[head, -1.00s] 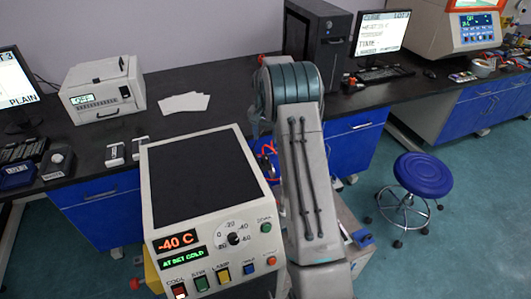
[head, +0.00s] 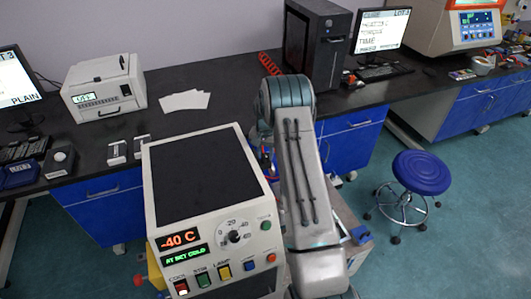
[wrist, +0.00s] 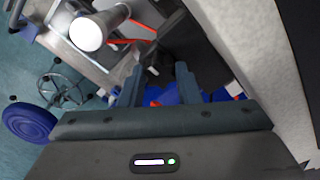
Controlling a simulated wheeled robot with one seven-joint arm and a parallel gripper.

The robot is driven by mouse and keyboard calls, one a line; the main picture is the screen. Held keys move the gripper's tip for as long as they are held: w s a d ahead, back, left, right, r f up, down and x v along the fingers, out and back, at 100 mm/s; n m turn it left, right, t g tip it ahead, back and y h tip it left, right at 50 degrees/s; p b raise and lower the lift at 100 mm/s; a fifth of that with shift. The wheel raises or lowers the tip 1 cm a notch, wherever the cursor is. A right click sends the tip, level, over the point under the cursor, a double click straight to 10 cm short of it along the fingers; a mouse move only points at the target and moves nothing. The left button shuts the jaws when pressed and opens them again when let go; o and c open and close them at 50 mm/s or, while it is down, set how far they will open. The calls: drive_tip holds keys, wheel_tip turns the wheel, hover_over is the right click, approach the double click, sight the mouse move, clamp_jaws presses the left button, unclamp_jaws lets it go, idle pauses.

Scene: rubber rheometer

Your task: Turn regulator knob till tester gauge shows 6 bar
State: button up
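My gripper (wrist: 158,85) shows in the wrist view with its two fingers apart and nothing seen between them. Past the fingers are a pale cylinder with a bright round end (wrist: 88,32), red tubing (wrist: 130,30) and blue parts; I cannot tell whether any of these is the regulator knob. In the head view my arm hides the gripper and much of the area behind the cabinet. No pressure gauge can be read in either view.
A cabinet with a -40 C display (head: 180,239) and a dial (head: 234,237) stands in front, left of my arm. A red coiled hose (head: 270,63) hangs behind the arm. A blue stool (head: 421,172) stands right, with clear floor around it.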

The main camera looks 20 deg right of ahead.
drive_tip(key=shift+c, duration=1.3)
drive_tip(key=shift+f+b, duration=0.1)
drive_tip(key=shift+b, duration=0.25)
drive_tip(key=m+b, duration=0.2)
drive_tip(key=m, duration=0.1)
drive_tip(key=shift+f+b, duration=0.1)
drive_tip(key=shift+b, duration=0.25)
drive_tip(key=m+b, duration=0.2)
drive_tip(key=m, duration=0.1)
drive_tip(key=shift+m, duration=0.3)
drive_tip(key=m+b, duration=0.1)
drive_tip(key=m, duration=0.3)
drive_tip(key=shift+r, duration=0.2)
drive_tip(key=shift+m+b, duration=0.4)
drive_tip(key=shift+m, duration=1.7)
